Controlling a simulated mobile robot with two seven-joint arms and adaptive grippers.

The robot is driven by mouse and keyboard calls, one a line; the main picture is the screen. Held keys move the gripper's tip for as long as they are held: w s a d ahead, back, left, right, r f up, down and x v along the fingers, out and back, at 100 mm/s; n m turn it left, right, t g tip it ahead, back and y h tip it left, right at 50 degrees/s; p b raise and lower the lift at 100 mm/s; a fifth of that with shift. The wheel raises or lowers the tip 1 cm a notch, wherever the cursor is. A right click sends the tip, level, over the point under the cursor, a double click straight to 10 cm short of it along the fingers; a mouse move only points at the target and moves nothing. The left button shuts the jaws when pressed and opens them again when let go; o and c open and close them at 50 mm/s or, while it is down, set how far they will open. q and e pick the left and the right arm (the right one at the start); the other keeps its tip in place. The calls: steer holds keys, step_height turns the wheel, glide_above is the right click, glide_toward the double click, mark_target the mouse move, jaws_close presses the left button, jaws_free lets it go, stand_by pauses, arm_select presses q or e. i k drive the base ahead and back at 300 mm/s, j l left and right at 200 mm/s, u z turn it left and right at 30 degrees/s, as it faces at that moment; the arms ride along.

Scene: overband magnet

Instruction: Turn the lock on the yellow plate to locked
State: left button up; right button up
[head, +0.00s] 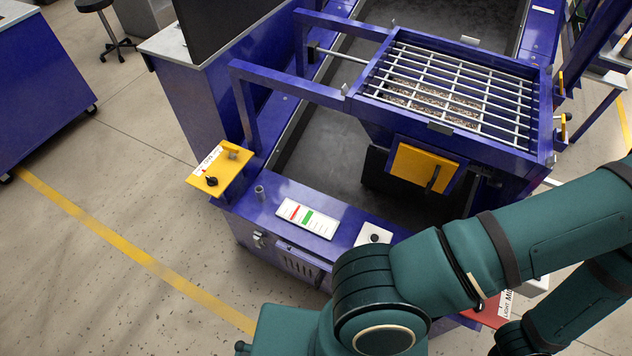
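The yellow plate (222,172) sits on the near left corner of the blue machine, with a white label with red and black marks along its left edge. A small round black knob (212,181) is on its near part, and a small tan fitting (233,153) is near its far edge. I cannot tell which of them is the lock, nor its position, at this size. Neither of my grippers shows. My green arm links fill the lower right of the head view, clear of the plate in the picture.
A blue hopper with a white grate (450,88) and a yellow door (420,165) stands over the dark belt (335,160). A red and green label panel (308,218) and a white switch box (373,234) lie on the near frame. Open floor (120,270) lies left.

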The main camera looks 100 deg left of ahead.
mark_target(212, 180)
steer(key=u, duration=4.1)
